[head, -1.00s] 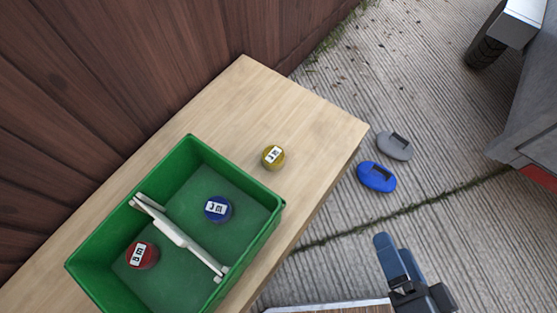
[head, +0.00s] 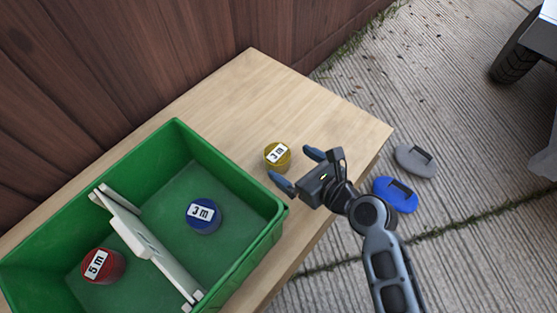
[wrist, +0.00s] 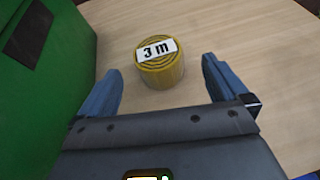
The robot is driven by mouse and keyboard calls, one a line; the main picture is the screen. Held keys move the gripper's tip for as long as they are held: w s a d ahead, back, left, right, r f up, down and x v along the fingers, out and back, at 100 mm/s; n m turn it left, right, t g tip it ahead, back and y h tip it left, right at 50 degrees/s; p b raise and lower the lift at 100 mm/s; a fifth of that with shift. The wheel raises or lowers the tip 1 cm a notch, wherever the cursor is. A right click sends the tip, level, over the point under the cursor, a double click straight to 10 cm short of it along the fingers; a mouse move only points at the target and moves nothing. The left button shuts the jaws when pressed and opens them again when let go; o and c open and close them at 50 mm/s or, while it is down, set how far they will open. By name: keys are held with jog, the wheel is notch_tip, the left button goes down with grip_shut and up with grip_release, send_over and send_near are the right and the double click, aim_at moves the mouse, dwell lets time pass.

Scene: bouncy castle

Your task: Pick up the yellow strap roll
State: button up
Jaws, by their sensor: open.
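The yellow strap roll (head: 278,156) stands on the wooden table, to the right of the green crate, with a white "3 m" label on its top. It also shows in the wrist view (wrist: 161,62), ahead of and roughly midway between the fingers. My gripper (head: 297,168) is open and empty, its two blue fingers pointing toward the roll. In the wrist view my gripper (wrist: 163,85) has a finger on each side of the picture, and the roll looks just beyond the tips. I see no contact.
The green crate (head: 235,170) has a pale divider (head: 145,245), with a blue roll (head: 203,214) and a red "5 m" roll (head: 101,265) inside. Its wall is close to my left finger. The table (head: 265,90) is clear behind. Blue (head: 396,196) and grey (head: 416,160) pieces lie on the ground.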

aim_at(277, 153)
jog(key=b+x, duration=0.1)
jog(key=x, duration=0.2)
jog(key=f+b+x, duration=0.1)
jog(key=b+x, duration=0.1)
jog(key=x, duration=0.2)
jog(key=shift+s+d, duration=0.1)
jog(key=shift+s, duration=0.2)
jog(key=c, duration=1.1)
jog(key=shift+c, duration=0.2)
jog(key=shift+r, duration=0.15)
jog(key=shift+r+p, duration=0.3)
jog(key=shift+r, duration=0.15)
notch_tip(277, 153, up, 4)
jog(key=shift+f+p, duration=0.2)
jog(key=shift+p, duration=1.05)
jog(key=w+d+r+m+t+h+p, duration=0.1)
jog(key=d+r+m+t+h+p, duration=0.15)
jog(key=d+r, duration=0.7)
jog(key=w+d+r+m+t+h+p, duration=0.1)
jog(key=w+d+r+m+h+p, duration=0.3)
jog(key=d, duration=1)
jog(key=s+r+m+h+p, duration=0.2)
jog(key=s+r+p, duration=0.3)
jog(key=p, duration=1.2)
jog(key=s+h, duration=0.1)
jog(key=s, duration=0.3)
jog(key=shift+s, duration=0.25)
